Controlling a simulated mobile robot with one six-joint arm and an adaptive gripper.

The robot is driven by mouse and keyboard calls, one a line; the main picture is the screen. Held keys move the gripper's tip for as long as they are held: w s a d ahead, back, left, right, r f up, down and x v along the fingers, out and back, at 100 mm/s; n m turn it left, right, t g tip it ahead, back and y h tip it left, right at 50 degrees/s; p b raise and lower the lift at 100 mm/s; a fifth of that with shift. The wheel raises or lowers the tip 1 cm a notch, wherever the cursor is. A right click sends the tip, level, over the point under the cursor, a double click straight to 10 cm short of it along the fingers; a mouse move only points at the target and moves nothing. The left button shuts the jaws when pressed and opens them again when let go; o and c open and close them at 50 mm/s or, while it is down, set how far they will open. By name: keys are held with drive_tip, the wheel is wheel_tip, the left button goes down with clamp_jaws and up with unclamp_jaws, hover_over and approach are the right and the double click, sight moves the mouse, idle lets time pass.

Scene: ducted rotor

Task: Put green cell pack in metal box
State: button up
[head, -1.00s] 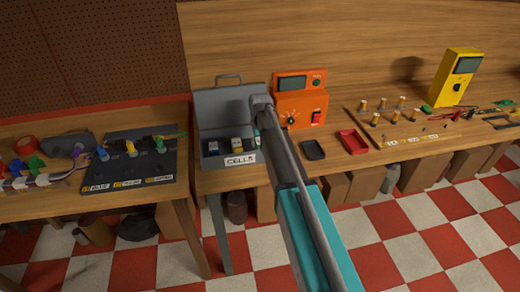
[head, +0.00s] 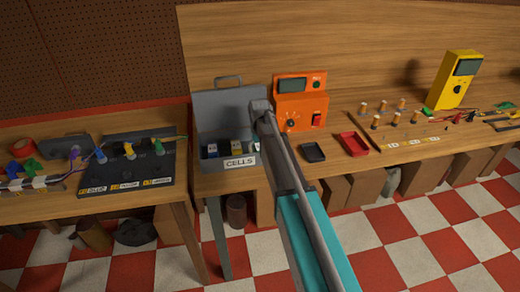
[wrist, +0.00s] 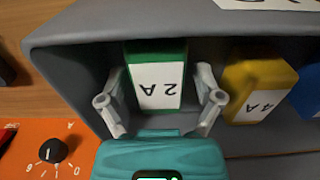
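The green cell pack (wrist: 158,76) stands inside the open grey metal box (wrist: 85,22), with a white "2 A" label towards the wrist camera. My gripper (wrist: 160,92) is open in the wrist view, one finger on each side of the green pack, with a visible gap on both sides. Nothing is held. In the head view the metal box (head: 215,163) sits on the bench with its lid raised and a "CELLS" label on its front. My arm reaches down over its right end and largely hides the green pack there.
A yellow "4 A" pack (wrist: 258,88) and a blue pack (wrist: 311,95) stand beside the green one. An orange instrument (head: 301,103) is close right of the box. A black tray (head: 312,152) and a red tray (head: 353,144) lie further right.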

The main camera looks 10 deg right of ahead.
drive_tip(key=shift+r, duration=0.15)
idle(0.3)
wheel_tip(320, 180, up, 12)
drive_tip(key=p, duration=1.2)
idle(0.6)
drive_tip(key=s, duration=2.6)
drive_tip(key=shift+s+a, duration=0.35)
drive_tip(key=shift+a, duration=0.1)
